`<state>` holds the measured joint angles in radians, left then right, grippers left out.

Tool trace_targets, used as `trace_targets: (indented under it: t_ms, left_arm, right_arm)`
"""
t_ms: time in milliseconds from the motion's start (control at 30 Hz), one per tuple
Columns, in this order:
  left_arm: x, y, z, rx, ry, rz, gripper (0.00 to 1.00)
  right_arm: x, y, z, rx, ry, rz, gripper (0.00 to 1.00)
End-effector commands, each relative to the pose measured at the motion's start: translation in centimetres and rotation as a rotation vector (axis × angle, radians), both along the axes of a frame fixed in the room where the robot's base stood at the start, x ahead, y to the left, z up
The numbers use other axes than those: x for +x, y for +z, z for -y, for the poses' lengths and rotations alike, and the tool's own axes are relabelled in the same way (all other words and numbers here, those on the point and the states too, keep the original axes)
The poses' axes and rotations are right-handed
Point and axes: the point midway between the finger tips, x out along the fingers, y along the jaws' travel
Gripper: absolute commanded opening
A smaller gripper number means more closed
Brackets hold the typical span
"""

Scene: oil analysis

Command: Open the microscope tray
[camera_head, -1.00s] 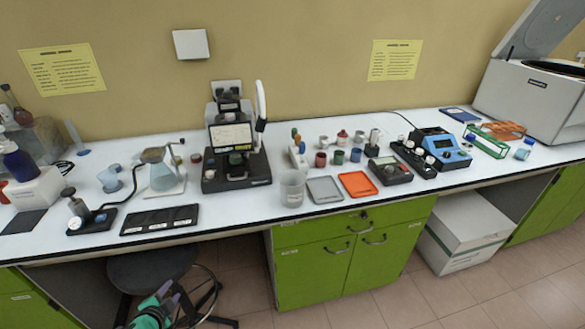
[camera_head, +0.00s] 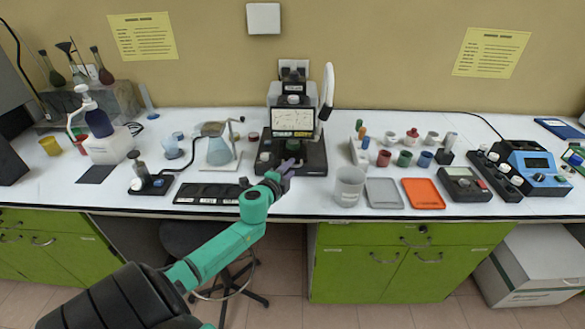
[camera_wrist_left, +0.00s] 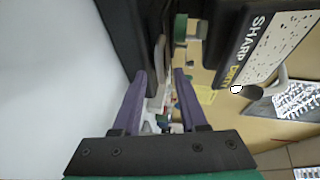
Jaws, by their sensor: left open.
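The microscope (camera_head: 313,158) is a black device with a lit screen (camera_head: 292,122), standing on the white counter against the wall. My left gripper (camera_head: 284,167), with purple fingers, is open at the front of the microscope, low near its base and below the screen. In the left wrist view my two fingers (camera_wrist_left: 163,78) are spread, with a thin, pale rounded edge between or just beyond their tips. The microscope's black body (camera_wrist_left: 125,35) and its screen marked SHARP (camera_wrist_left: 275,50) lie close ahead. I cannot tell whether the fingers touch it. The tray is not clearly made out.
A flask on a stand (camera_head: 219,152) and a black slide case (camera_head: 208,194) are left of my gripper. A clear beaker (camera_head: 349,186), a grey tray (camera_head: 383,194) and an orange tray (camera_head: 423,194) are to the right.

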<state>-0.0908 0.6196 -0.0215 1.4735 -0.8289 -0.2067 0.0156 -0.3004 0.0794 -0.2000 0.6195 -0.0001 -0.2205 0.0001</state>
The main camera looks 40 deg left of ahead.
Motion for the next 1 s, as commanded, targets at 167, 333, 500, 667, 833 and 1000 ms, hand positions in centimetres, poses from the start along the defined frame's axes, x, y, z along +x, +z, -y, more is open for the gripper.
trace_targets:
  t_ms: [167,333,500,667,833,1000]
  left_arm:
    - [1.8,-0.5,-0.4,0.000,0.000,-0.001,0.42]
    - [1.9,-0.5,-0.4,0.000,-0.001,-0.001,0.42]
    - [1.9,-0.5,-0.4,0.000,-0.001,-0.001,0.08]
    - [1.9,-0.5,-0.4,0.000,-0.001,-0.001,0.00]
    - [1.9,-0.5,-0.4,0.000,-0.001,-0.001,0.00]
    - [1.9,-0.5,-0.4,-0.001,-0.001,-0.002,0.00]
  right_arm:
    - [0.0,-0.2,0.0,0.000,0.000,0.001,0.50]
    - [0.1,-0.2,0.0,0.000,0.000,0.001,0.50]
    - [0.1,-0.2,0.0,-0.001,0.000,0.002,0.50]
    - [0.1,-0.2,0.0,-0.001,0.000,0.002,0.50]
    - [0.1,-0.2,0.0,-0.001,0.000,0.002,0.50]
    - [0.1,-0.2,0.0,-0.001,0.000,0.002,0.50]
